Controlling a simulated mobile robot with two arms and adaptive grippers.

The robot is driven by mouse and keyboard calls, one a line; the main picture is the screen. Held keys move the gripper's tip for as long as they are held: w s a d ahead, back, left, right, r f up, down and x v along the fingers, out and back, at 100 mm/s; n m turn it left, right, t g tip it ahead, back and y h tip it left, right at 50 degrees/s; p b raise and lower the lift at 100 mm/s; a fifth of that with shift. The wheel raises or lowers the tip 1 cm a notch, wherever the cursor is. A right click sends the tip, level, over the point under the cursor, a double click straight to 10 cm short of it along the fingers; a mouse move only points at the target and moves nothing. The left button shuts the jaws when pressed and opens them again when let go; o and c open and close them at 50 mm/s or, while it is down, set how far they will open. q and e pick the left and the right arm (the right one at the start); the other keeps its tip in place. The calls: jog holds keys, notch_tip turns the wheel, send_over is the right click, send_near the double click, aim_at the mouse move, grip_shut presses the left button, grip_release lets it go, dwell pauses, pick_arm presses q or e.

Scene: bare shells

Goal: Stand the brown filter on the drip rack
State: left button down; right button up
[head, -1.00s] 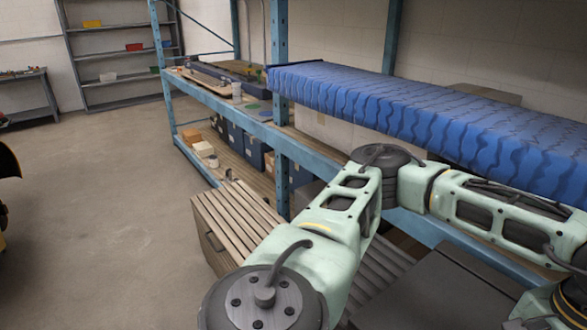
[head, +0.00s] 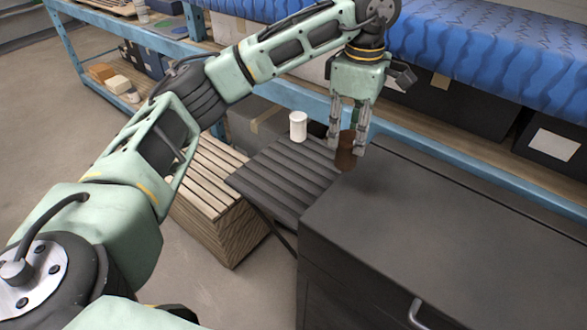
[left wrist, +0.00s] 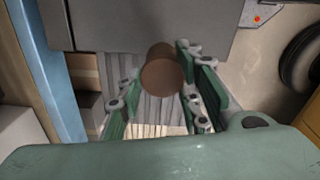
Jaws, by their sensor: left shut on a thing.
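The brown filter (head: 345,158) is a small brown cylinder, held roughly upright between the fingers of my left gripper (head: 347,143). In the left wrist view the filter (left wrist: 161,68) shows as a round brown end between the green fingers (left wrist: 158,95). A dark slatted stand (head: 275,185), which looks like the drip rack, is beside and below the filter; its slats also show in the left wrist view (left wrist: 150,108). I cannot tell whether the filter touches anything below. A white container (head: 298,126) stands on the slats. My right gripper is out of view.
A dark cabinet (head: 440,235) stands close on the right of the slatted stand. A wooden slatted crate (head: 215,215) is to its left. Behind runs a blue shelf frame (head: 455,165) with dark boxes and a blue wavy-patterned thing (head: 490,50). Open floor lies at left.

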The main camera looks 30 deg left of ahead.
pick_arm(q)
jog(key=n, duration=0.1)
jog(key=w+n, duration=0.1)
jog(key=shift+a+n, duration=0.15)
jog(key=shift+n, duration=0.15)
jog(key=shift+a+n, duration=0.15)
jog(key=shift+n, duration=0.15)
jog(key=s+a+f+p, duration=0.1)
jog(key=a+f, duration=0.2)
jog(key=s+a+f+p, duration=0.1)
jog(key=a+f+p, duration=0.1)
jog(key=a+f, duration=0.2)
jog(key=s+a+f+p, duration=0.1)
jog(key=s+a+f, duration=0.1)
jog(key=a+f, duration=0.1)
jog(key=shift+s+a+f+p, duration=0.1)
jog(key=shift+a+f+p, duration=0.25)
jog(key=shift+f, duration=0.1)
